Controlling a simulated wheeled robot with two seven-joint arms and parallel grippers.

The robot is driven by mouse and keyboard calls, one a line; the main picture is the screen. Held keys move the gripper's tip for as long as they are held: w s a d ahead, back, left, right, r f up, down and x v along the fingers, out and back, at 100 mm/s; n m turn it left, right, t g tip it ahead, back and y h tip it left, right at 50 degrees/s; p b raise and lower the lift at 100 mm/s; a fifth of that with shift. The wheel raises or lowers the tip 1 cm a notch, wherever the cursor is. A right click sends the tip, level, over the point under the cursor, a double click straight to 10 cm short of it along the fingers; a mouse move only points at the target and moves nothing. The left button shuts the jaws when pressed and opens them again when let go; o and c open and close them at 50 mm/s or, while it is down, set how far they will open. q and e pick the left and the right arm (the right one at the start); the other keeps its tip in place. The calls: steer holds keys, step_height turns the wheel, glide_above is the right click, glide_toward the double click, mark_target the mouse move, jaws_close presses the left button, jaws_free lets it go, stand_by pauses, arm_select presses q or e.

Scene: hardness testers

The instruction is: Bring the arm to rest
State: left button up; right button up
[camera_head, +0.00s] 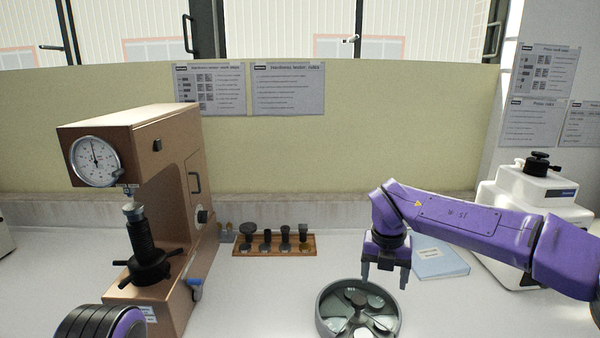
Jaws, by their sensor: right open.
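My right arm (465,218), purple, comes in from the right and bends down at the wrist. Its gripper (385,276) points down with its two dark fingers apart and nothing between them. It hangs above the back right of a round grey-green dish (322,312), which holds several pale and dark pieces. My left gripper is not seen; a rounded purple and dark part at the bottom left edge looks like part of my left arm.
A brown hardness tester (185,200) with a dial (95,161) stands at left. A wooden rack (273,244) holds several dark parts at the back. A light blue booklet (438,262) lies behind my right gripper. A white machine (530,200) stands at right. The table between tester and dish is clear.

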steer(key=s+d+f+n+t+h+b, duration=0.2)
steer(key=s+f+n+t+h, duration=0.1)
steer(key=f+n, duration=0.85)
steer(key=s+d+f+n+t+h+b, duration=0.3)
steer(key=f+n, duration=0.5)
steer(key=f, duration=0.7)
arm_select(q)
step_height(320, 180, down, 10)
steer(key=b, duration=0.5)
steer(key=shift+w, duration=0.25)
arm_select(e)
steer(key=s+d+f+n+g+y, duration=0.1)
steer(key=s+f+n, duration=0.3)
steer(key=s, duration=0.6)
steer(key=s+d+f+n+g+y, duration=0.1)
steer(key=s+d+f+n, duration=0.2)
steer(key=s+f+n, duration=0.2)
steer(key=s+d+f+n+g+y, duration=0.1)
steer(key=s+f+n, duration=0.3)
steer(key=s+f, duration=0.6)
steer(key=s+d+g, duration=0.1)
steer(key=s, duration=0.6)
steer(key=shift+d+y, duration=0.3)
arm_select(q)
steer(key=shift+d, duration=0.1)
arm_select(e)
steer(key=shift+n, duration=0.25)
